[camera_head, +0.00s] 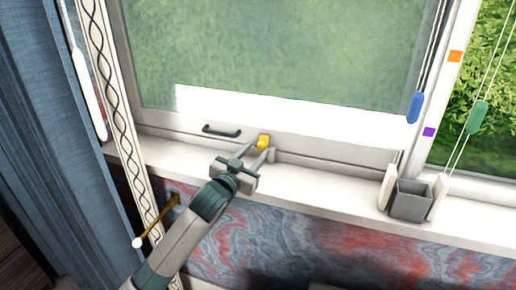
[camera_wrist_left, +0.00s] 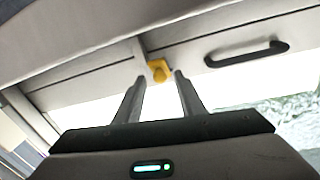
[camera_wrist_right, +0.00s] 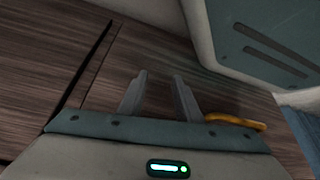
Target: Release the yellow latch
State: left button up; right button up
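The yellow latch (camera_head: 263,142) sits at the bottom rail of the window sash, to the right of a black handle (camera_head: 221,130). My left gripper (camera_head: 255,154) is open just in front of the latch, with its fingertips pointing at it. In the left wrist view the latch (camera_wrist_left: 158,71) shows between and beyond the two fingertips (camera_wrist_left: 158,76). I cannot tell whether either finger touches it. My right gripper shows only in the right wrist view (camera_wrist_right: 160,76), open and empty, over dark wood.
A grey square cup (camera_head: 409,201) stands on the white sill (camera_head: 330,197) at the right. Cords with a blue pull (camera_head: 414,107) and a green pull (camera_head: 477,118) hang there. A blue curtain (camera_head: 45,130) and a patterned strip (camera_head: 122,110) are at the left.

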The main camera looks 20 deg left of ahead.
aim_at(262, 143)
pick_arm(q)
jog(key=shift+w+d, duration=0.2)
jog(key=shift+w, duration=0.95)
pick_arm(e)
jog(key=shift+w+r, duration=0.1)
jog(key=shift+w, duration=0.25)
jog(key=shift+s, duration=0.1)
pick_arm(q)
jog(key=c, duration=0.8)
pick_arm(e)
jog(key=shift+s+d, duration=0.1)
jog(key=shift+s, duration=0.5)
